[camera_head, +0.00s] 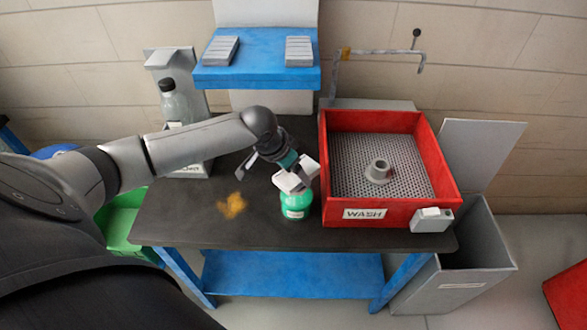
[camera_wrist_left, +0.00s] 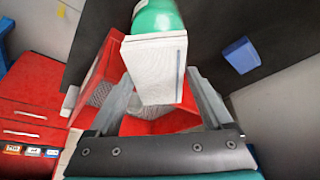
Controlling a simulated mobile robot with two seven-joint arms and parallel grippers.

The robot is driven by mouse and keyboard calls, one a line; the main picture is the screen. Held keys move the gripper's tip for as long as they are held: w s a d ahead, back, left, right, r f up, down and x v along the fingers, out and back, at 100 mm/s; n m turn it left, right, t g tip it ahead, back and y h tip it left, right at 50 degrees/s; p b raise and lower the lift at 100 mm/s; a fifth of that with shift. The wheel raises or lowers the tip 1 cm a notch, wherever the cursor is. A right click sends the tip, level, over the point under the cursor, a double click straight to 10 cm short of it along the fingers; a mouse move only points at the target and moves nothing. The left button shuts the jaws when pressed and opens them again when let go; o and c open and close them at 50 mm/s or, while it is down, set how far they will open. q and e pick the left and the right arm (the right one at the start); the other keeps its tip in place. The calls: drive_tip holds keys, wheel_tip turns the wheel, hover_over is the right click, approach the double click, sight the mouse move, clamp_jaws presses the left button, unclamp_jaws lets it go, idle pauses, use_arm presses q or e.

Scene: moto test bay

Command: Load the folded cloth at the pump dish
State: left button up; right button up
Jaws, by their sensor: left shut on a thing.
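My left gripper (camera_head: 299,172) is over the front middle of the dark bench, shut on the white folded cloth (camera_head: 288,182). In the left wrist view the cloth (camera_wrist_left: 156,70) is a pale block between the grey fingers of the gripper (camera_wrist_left: 160,95). The green pump dish (camera_head: 296,204), with a white label, stands on the bench directly below the cloth. Its rounded green side (camera_wrist_left: 157,15) shows just beyond the cloth in the left wrist view. The dish top is hidden, and I cannot tell whether the cloth touches it. My right gripper is not in view.
A red wash basin (camera_head: 312,180) stands close on the right. A yellow-brown smear (camera_head: 232,206) marks the bench (camera_head: 180,212) left of the dish. A clear bottle (camera_head: 174,104) stands at the back left. A grey open bin (camera_head: 455,285) is at the right.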

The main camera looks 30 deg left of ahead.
use_arm(q)
drive_tip(key=shift+f, duration=0.55)
idle(0.7)
drive_tip(key=shift+r, duration=0.1)
wheel_tip(320, 180, up, 7)
drive_tip(key=p, duration=0.8)
idle(0.8)
